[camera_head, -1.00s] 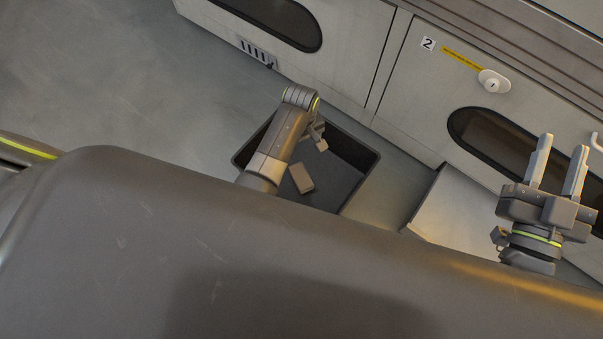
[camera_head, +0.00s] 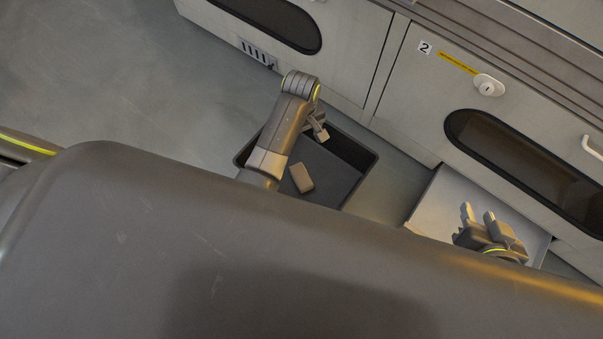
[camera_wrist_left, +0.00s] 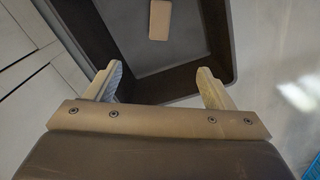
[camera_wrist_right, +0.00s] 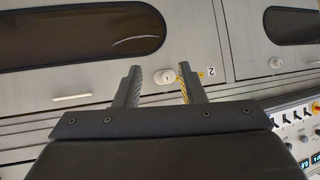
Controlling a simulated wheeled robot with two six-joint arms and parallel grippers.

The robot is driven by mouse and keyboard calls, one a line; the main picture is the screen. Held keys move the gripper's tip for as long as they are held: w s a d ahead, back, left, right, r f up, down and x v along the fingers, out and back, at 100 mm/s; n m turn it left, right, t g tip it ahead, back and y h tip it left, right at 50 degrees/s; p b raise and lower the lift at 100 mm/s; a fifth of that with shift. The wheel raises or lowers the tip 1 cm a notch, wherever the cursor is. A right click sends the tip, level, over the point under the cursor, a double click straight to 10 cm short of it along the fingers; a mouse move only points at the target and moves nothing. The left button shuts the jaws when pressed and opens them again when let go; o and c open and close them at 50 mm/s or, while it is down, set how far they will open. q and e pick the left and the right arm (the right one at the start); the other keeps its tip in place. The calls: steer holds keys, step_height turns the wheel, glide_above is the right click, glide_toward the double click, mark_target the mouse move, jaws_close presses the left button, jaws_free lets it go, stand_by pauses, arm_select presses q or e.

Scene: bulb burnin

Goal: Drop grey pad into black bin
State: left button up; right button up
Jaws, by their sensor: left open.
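The grey pad (camera_head: 301,179) is a small brownish-grey block lying in the black bin (camera_head: 352,141) on the floor. In the left wrist view the pad (camera_wrist_left: 160,20) lies flat on the floor of the bin (camera_wrist_left: 221,40), apart from my fingers. My left gripper (camera_head: 317,128) is over the bin, open and empty; its spread fingers also show in the left wrist view (camera_wrist_left: 158,85). My right gripper (camera_head: 478,212) is open and empty, above a pale tray at the right. In the right wrist view, nothing is between its fingers (camera_wrist_right: 158,85).
A pale tray (camera_head: 432,205) lies right of the bin. Grey cabinets stand behind, with a door marked 2 (camera_head: 425,47) and dark oval windows (camera_head: 520,165). The floor at the left (camera_head: 130,80) is clear.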

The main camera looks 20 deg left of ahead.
arm_select(q)
step_height(320, 180, up, 3)
steer(key=shift+f+p, duration=0.15)
steer(key=shift+p, duration=0.3)
arm_select(e)
steer(key=s+a+f+g+y, duration=0.1)
steer(key=s+a+f+g, duration=0.1)
steer(key=s+f+g, duration=0.2)
steer(key=s, duration=0.2)
steer(key=shift+s+f, duration=0.3)
steer(key=shift+f, duration=0.05)
